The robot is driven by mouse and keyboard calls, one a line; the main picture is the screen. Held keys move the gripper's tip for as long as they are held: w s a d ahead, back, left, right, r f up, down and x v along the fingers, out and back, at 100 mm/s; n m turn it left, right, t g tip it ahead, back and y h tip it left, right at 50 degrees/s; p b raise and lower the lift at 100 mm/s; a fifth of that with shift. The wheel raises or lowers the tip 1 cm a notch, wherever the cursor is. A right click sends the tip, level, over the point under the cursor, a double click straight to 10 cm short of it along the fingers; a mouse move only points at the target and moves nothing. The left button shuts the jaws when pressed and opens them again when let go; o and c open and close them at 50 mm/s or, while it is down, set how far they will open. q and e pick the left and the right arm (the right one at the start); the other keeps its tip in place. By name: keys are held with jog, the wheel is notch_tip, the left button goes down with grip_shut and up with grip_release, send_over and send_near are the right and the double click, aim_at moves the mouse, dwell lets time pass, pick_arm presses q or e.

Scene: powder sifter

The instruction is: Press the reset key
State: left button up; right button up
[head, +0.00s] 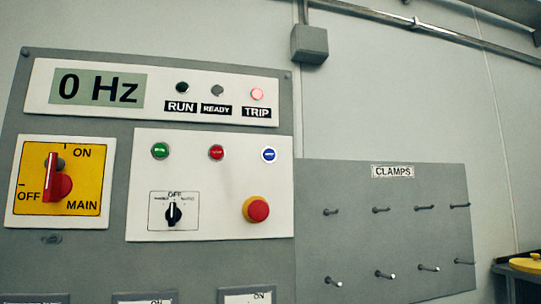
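The control panel (120,228) fills the left half of the head view. A blue button (269,155) in a pale ring sits at the upper right of its white button plate (205,200); its lettering is too small to read, so I cannot confirm it is the reset key. A green button (160,151) and a red button (216,152) sit left of it in the same row. The display (98,88) reads 0 Hz. The TRIP lamp (257,94) glows pinkish red; the RUN lamp (182,88) and READY lamp (218,90) are dark. Neither gripper is in view.
A red mushroom button (258,210) on a yellow collar projects below the blue button. A black selector (173,213) is to its left. The MAIN switch (53,178) has its red handle upright. A CLAMPS board (391,245) with bare pegs is at right.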

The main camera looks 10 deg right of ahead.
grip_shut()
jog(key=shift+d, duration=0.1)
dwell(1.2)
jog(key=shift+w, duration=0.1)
